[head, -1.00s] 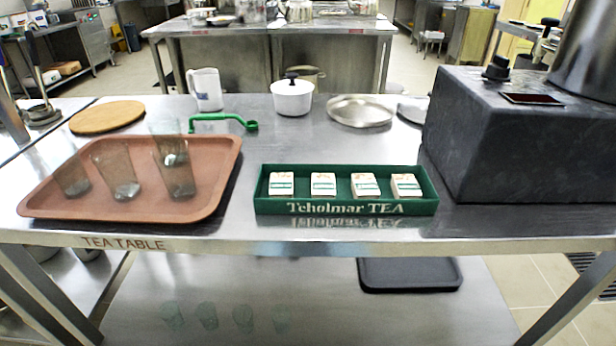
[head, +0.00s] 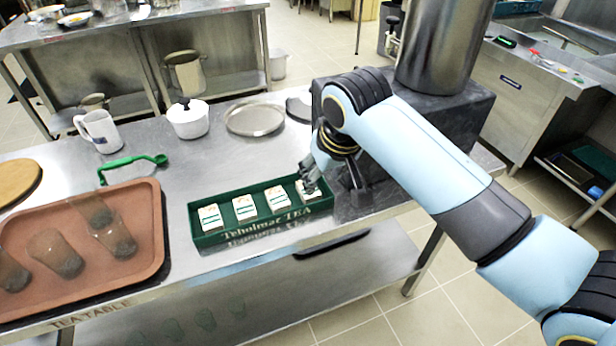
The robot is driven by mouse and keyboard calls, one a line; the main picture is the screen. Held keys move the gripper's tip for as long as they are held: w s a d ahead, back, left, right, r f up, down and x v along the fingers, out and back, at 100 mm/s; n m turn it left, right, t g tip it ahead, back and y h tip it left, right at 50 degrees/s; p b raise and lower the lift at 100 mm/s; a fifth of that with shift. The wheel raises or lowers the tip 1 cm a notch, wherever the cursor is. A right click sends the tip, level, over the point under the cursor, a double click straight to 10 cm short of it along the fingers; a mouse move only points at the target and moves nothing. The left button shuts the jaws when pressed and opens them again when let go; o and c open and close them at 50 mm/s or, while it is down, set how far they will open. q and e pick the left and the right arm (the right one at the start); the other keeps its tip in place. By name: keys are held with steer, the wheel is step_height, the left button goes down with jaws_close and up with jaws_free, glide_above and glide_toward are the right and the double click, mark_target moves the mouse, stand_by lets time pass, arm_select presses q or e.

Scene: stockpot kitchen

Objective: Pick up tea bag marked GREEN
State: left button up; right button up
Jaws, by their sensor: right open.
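A green tray lettered "Tcholmar TEA" (head: 262,231) lies on the steel table and holds a row of white tea bags with green bands. From left to right they are the first bag (head: 210,217), the second bag (head: 244,207), the third bag (head: 276,199) and the rightmost bag (head: 308,190). The markings are too small to read. My right gripper (head: 309,178) is open, just above the rightmost bag and partly covering it. I cannot tell whether it touches the bag. My left gripper is not in view.
A brown tray (head: 150,268) with several glasses stands at the left. A dark block (head: 462,115) under a steel urn (head: 440,45) stands close to my right arm.

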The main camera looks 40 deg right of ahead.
steer(key=w+f, duration=0.2)
steer(key=f, duration=0.1)
steer(key=w+f, duration=0.1)
steer(key=w, duration=0.1)
steer(key=shift+d+f, duration=0.25)
steer(key=shift+d, duration=0.1)
steer(key=x, duration=0.5)
steer(key=shift+w, duration=0.2)
steer(key=shift+s, duration=0.1)
steer(key=c, duration=0.5)
